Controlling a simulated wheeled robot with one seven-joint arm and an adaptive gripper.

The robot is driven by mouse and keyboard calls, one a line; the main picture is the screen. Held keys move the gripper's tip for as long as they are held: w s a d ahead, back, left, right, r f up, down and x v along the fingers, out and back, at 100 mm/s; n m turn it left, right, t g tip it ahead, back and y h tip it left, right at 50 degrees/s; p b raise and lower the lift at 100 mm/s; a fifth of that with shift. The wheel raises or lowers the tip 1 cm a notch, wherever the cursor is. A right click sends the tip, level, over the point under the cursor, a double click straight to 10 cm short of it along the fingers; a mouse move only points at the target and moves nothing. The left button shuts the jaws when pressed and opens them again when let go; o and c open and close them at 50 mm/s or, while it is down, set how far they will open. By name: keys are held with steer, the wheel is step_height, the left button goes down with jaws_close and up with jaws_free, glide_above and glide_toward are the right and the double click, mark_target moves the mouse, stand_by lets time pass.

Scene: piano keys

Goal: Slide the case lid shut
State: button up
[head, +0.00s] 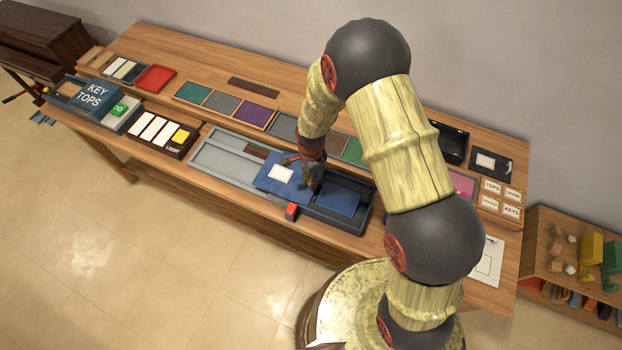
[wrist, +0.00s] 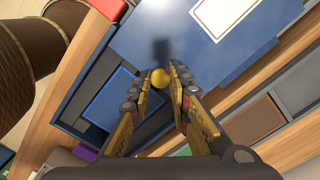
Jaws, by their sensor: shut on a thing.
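The case (head: 368,212) is dark blue-grey and sits near the front edge of the bench. Its flat blue lid (head: 268,180) has a white label and lies over the left part, reaching onto a pale grey tray. The right part of the case is open, and a blue panel (head: 339,200) shows inside; it also shows in the wrist view (wrist: 107,106). My gripper (head: 301,172) is above the lid. In the wrist view its fingers (wrist: 162,80) are shut on a yellow round knob (wrist: 159,77) on the lid (wrist: 180,48). My fingers hide part of the lid.
The pale grey tray (head: 212,158) to the left is mostly empty. Coloured panels (head: 257,117) lie in a row behind. A dark box with white keys (head: 157,130) is farther left.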

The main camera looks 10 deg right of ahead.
steer(key=shift+w, duration=0.1)
jaws_close()
steer(key=s+d, duration=0.3)
steer(key=d, duration=0.2)
steer(key=s+d, duration=0.4)
steer(key=d, duration=0.1)
steer(key=s+d, duration=0.3)
steer(key=d, duration=0.3)
steer(key=shift+s, duration=0.35)
steer(key=shift+o, duration=1.5)
jaws_free()
steer(key=shift+o, duration=1.2)
steer(key=shift+s+d, duration=0.15)
steer(key=shift+d, duration=0.1)
steer(key=shift+o, duration=0.9)
steer(key=shift+a, duration=0.1)
